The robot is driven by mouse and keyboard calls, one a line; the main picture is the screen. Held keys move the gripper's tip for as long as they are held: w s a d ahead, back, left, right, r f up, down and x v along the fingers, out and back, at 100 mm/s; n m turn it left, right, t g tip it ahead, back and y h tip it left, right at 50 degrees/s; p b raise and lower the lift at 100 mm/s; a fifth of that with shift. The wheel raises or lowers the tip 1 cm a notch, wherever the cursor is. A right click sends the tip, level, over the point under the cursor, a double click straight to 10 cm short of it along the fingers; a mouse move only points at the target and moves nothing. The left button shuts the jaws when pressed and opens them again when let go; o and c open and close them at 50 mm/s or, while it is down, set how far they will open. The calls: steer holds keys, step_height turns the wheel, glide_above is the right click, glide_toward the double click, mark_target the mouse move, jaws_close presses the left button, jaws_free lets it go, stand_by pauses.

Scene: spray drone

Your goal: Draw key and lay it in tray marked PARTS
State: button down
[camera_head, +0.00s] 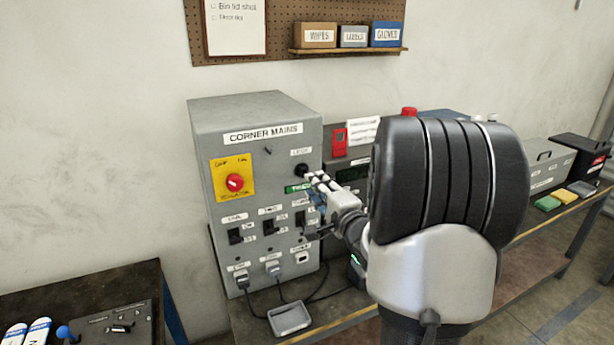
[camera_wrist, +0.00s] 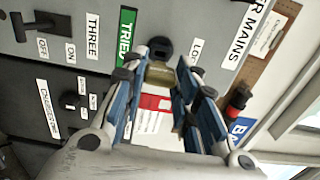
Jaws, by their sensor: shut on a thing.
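The grey cabinet marked CORNER MAINS (camera_head: 265,112) carries a round black lock (camera_head: 301,170) at its upper right, under a LOCK label. In the wrist view the lock (camera_wrist: 160,48) is just beyond my fingertips. My gripper (camera_head: 314,178) is at the lock, its fingers shut on a small brass-coloured piece, the key (camera_wrist: 160,74). The key lies in line with the lock; I cannot tell how far it sits inside. In the head view my fingers hide it. A shallow grey tray (camera_head: 276,327) lies on the bench below the cabinet; no marking on it is readable.
Cables and plugs (camera_head: 272,270) hang from the cabinet's lower front, behind the tray. A grey device with a red switch (camera_head: 340,138) stands right of the cabinet. A dark table (camera_head: 90,285) is at left. My arm covers much of the bench.

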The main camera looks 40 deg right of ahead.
steer(key=shift+s+a, duration=0.25)
steer(key=shift+s, duration=0.45)
stand_by(0.3)
steer(key=w+a+f+n+y, duration=0.1)
steer(key=w+a+f, duration=0.1)
steer(key=a, duration=0.9)
steer(key=w+a+f+n+y, duration=0.1)
steer(key=w+a+f+y, duration=0.1)
steer(key=a, duration=0.9)
steer(key=w+a+f+n+y, duration=0.1)
steer(key=w+a+f, duration=0.3)
steer(key=a, duration=0.7)
steer(key=shift+w+a+f+t+y, duration=0.2)
steer(key=shift+w+f+t+y, duration=0.1)
steer(key=shift+w+y, duration=0.3)
steer(key=shift+w+d+r, duration=0.1)
steer(key=shift+d, duration=0.05)
